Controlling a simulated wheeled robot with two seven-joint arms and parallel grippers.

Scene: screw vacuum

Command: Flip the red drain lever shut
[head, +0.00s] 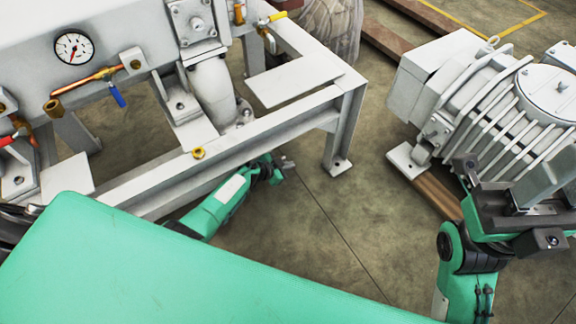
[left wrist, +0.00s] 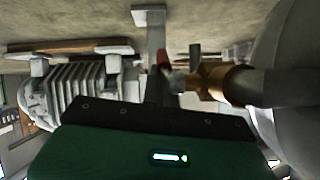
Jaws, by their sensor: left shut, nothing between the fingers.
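In the left wrist view a small red lever (left wrist: 163,57) shows beside a brass valve fitting (left wrist: 215,80). My left gripper (left wrist: 157,88) is shut and empty, with its dark fingers just in front of the lever. I cannot tell whether they touch it. In the head view my left gripper (head: 285,165) shows at the end of the green arm, low beside the white frame. That valve is hidden there. Another view of a red handle (head: 10,139) is at the head view's left edge; I cannot tell if it is the same lever. My right gripper (head: 525,200) is at the right, its jaws unclear.
The white steel frame (head: 250,135) stands above the left arm. A gauge (head: 72,47), a blue handle (head: 117,95) and a yellow handle (head: 277,16) are on the machine. A grey finned motor (head: 500,110) stands at right. The floor between is clear.

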